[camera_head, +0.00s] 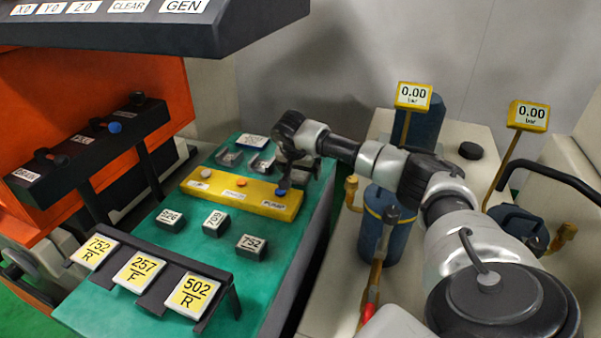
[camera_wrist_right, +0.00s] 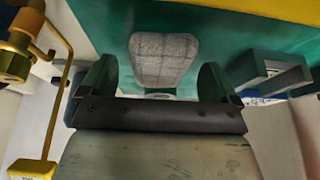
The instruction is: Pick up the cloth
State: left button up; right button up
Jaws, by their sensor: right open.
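A grey, textured cloth (camera_wrist_right: 164,60) lies on the green surface (camera_wrist_right: 110,20) in the right wrist view. My right gripper (camera_wrist_right: 157,66) is open, and its two dark fingers show on either side of the cloth's lower part, with nothing gripped. Whether they touch the cloth, I cannot tell. In the head view my right gripper (camera_head: 298,172) points down near the right edge of the green table (camera_head: 150,225), by the blue-button end of a yellow panel. I cannot make out the cloth there; the gripper probably hides it. My left gripper is out of view.
The yellow button panel (camera_head: 225,194) lies close to the right gripper. Small dark labelled blocks (camera_head: 250,247) and a rack of yellow number cards (camera_head: 140,270) stand nearer on the table. Blue cylinders with gauges (camera_head: 413,95) stand right.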

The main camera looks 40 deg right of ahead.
jog(key=shift+c, duration=0.4)
jog(key=shift+r, duration=0.1)
jog(key=c, duration=0.9)
jog(key=shift+r, duration=0.55)
notch_tip(320, 180, up, 3)
jog(key=shift+f+b, duration=0.15)
jog(key=shift+b, duration=0.25)
jog(key=s+r, duration=0.2)
jog(key=s, duration=0.2)
jog(key=s+r+b, duration=0.1)
jog(key=s+r, duration=0.1)
jog(key=s, duration=0.1)
jog(key=s+a+r, duration=0.1)
jog(key=s+r, duration=0.2)
jog(key=s, duration=0.1)
jog(key=shift+s+r+b, duration=0.1)
jog(key=shift+s+b, duration=0.2)
jog(key=shift+s, duration=0.05)
